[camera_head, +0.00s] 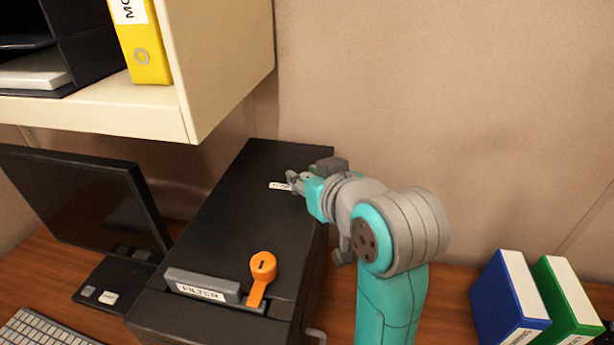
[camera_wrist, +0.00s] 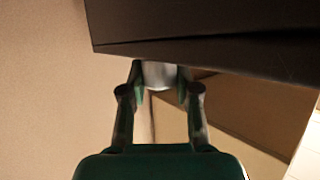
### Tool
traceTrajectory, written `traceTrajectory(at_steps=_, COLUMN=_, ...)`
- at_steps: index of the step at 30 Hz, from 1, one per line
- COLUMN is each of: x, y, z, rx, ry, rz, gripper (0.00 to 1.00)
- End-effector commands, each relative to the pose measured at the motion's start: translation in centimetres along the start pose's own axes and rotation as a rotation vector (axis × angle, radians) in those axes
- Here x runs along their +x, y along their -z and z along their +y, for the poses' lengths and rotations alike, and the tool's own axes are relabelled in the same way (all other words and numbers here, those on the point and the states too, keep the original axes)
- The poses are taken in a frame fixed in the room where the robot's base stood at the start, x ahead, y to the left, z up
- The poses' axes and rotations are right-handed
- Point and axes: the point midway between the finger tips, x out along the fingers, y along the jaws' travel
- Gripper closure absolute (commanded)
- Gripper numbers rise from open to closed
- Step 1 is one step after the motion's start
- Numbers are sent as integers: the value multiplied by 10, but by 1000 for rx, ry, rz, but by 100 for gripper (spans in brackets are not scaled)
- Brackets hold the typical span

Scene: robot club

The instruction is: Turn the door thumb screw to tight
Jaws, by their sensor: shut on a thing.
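A pale grey, round knob, which looks like the thumb screw (camera_wrist: 157,76), sits at the edge of a dark panel in the wrist view. My gripper (camera_wrist: 160,84) has its two fingers on either side of the knob and is shut on it. In the head view my gripper (camera_head: 293,181) is at the far right part of the black case (camera_head: 225,190), beside a small white label (camera_head: 279,186). The knob cannot be made out in the head view. Its turn position and any tight mark cannot be read.
An orange lever (camera_head: 262,268) and a grey bar labelled FILTER (camera_head: 203,285) are on the case's near part. A cream shelf (camera_head: 225,65) with a yellow binder (camera_head: 140,45) hangs at upper left. A monitor (camera_head: 85,200) stands left; blue (camera_head: 508,300) and green binders (camera_head: 568,300) stand right.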

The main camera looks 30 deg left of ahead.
Motion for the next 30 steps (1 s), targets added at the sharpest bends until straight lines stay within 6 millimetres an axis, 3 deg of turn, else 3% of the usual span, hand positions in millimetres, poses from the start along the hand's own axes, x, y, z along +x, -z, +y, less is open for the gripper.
traceTrajectory(at_steps=9, x=0, y=0, z=-1, rx=62, ry=-148, rz=5, gripper=100)
traceTrajectory(at_steps=21, x=0, y=0, z=0, rx=71, ry=-168, rz=6, gripper=100)
traceTrajectory(at_steps=22, x=0, y=0, z=0, rx=71, ry=-168, rz=6, gripper=62)
traceTrajectory(at_steps=24, x=0, y=0, z=0, rx=70, ry=-167, rz=6, gripper=44)
traceTrajectory(at_steps=30, x=0, y=0, z=0, rx=70, ry=-167, rz=6, gripper=43)
